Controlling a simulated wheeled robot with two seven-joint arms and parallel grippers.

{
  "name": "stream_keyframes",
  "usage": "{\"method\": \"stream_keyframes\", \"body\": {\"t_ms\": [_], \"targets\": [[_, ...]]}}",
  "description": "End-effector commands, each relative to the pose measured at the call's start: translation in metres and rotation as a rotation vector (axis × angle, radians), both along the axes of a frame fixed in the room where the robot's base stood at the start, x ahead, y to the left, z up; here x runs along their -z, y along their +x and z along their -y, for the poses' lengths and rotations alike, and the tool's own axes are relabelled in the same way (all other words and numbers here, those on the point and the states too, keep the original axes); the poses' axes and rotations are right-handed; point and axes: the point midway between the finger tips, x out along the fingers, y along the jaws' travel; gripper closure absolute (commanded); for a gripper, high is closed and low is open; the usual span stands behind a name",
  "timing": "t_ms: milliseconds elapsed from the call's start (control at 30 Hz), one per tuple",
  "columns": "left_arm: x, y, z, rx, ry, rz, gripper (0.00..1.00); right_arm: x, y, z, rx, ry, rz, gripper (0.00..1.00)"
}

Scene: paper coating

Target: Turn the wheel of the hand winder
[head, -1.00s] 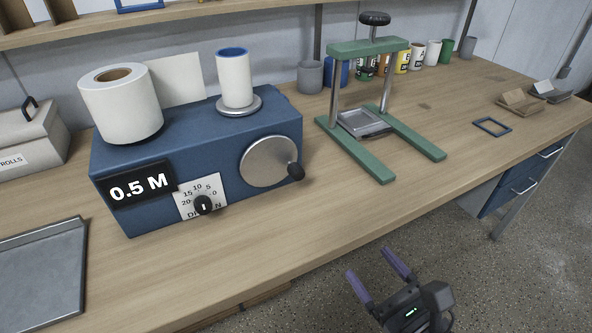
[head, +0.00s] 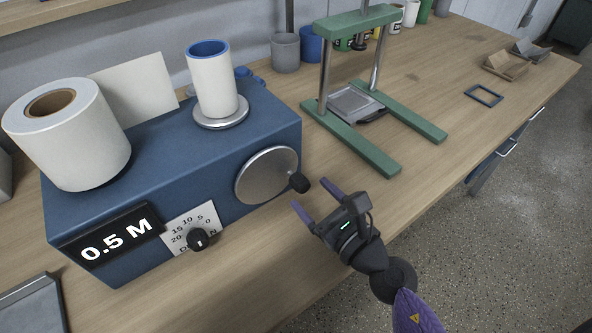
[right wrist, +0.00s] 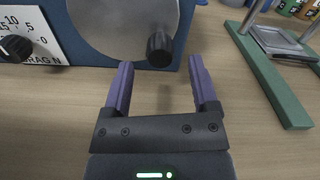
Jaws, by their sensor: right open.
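The hand winder is a blue box (head: 90,195) on the bench, with a display reading 0.5 M and a drag dial (head: 197,239). Its wheel, a grey metal disc (head: 263,176), is on the front face with a black knob (head: 299,183) at its lower right edge. The wheel (right wrist: 120,25) and knob (right wrist: 160,50) also show in the right wrist view. My right gripper (head: 314,198) is open and empty, its purple fingers just in front of and below the knob, apart from it. In the wrist view the knob lies beyond the fingertips (right wrist: 160,78), between them. My left gripper is not in view.
A large paper roll (head: 66,135) and a smaller blue-cored roll (head: 212,82) stand on the winder. A green press (head: 375,157) stands to the right. A grey tray (head: 35,306) lies at lower left. Bare bench lies between winder and front edge.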

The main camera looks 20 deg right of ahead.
Motion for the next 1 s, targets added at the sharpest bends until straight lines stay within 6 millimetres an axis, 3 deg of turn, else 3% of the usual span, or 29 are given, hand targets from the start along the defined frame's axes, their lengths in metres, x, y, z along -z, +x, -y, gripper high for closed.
{"method": "stream_keyframes", "body": {"t_ms": [100, 233, 567, 933, 1000], "targets": [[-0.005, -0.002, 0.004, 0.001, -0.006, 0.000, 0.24, -0.002, 0.022, -0.008, 0.001, 0.002, 0.003, 0.24], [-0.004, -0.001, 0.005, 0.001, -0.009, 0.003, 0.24, 0.000, 0.037, -0.013, 0.001, 0.001, 0.001, 0.24], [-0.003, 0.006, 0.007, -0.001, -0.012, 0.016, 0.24, 0.001, 0.043, -0.016, 0.000, 0.000, -0.001, 0.24], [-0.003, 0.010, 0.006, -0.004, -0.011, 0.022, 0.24, 0.001, 0.043, -0.016, 0.000, 0.000, -0.001, 1.00], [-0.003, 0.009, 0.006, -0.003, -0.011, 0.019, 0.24, 0.001, 0.043, -0.016, 0.000, 0.000, -0.001, 1.00]]}}
